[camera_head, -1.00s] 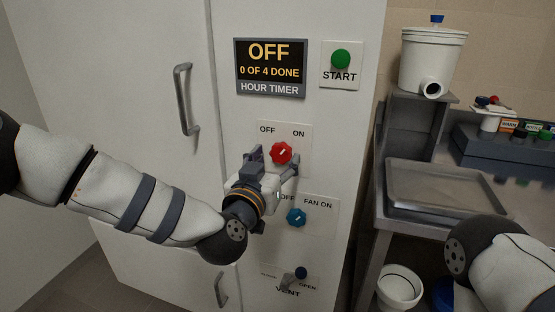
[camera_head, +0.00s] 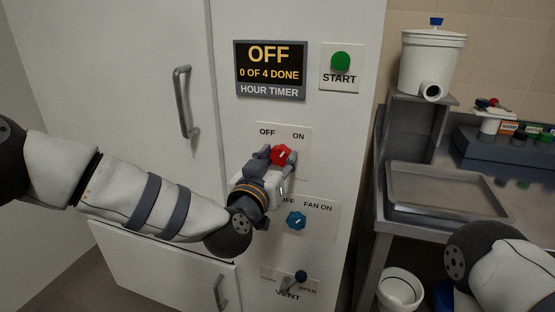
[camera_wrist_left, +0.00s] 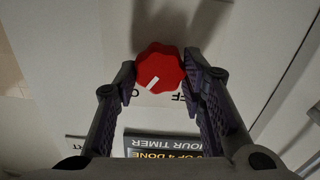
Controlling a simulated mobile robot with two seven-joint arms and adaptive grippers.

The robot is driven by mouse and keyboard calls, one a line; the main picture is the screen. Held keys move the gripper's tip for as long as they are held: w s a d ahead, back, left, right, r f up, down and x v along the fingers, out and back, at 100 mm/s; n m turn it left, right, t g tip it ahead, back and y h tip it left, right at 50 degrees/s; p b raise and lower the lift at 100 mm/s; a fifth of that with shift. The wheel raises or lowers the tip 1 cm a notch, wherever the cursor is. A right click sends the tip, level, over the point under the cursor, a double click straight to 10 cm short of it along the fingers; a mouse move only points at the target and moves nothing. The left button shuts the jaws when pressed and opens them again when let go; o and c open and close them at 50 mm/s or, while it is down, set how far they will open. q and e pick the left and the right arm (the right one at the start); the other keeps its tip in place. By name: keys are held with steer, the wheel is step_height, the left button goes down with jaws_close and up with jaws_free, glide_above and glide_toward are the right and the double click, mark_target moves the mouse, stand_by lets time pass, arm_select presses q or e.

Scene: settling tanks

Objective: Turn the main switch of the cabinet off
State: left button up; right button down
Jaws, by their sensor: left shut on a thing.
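The main switch is a red lobed knob (camera_head: 282,155) on a white plate (camera_head: 302,140) marked OFF at left and ON at right, on the cabinet front (camera_head: 340,130). Its white mark points up and to the right, toward ON. My left gripper (camera_head: 276,156) is shut on the red knob, one finger on each side. The left wrist view shows the knob (camera_wrist_left: 158,68) between the fingertips (camera_wrist_left: 158,84), with its white line visible. My right arm (camera_head: 505,265) shows at the lower right; its gripper is out of view.
Above is the timer display (camera_head: 270,69), reading OFF and 0 OF 4 DONE, beside the green START button (camera_head: 341,61). Below are the blue fan knob (camera_head: 296,219) and the vent lever (camera_head: 300,277). A steel bench with a tray (camera_head: 445,190) stands at right.

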arm_select(q)
steer(key=n, duration=0.6)
steer(key=shift+n, duration=0.3)
steer(key=n, duration=0.3)
steer(key=shift+f, duration=0.1)
steer(key=shift+n, duration=1.8)
steer(key=o, duration=1.1)
steer(key=shift+o, duration=0.2)
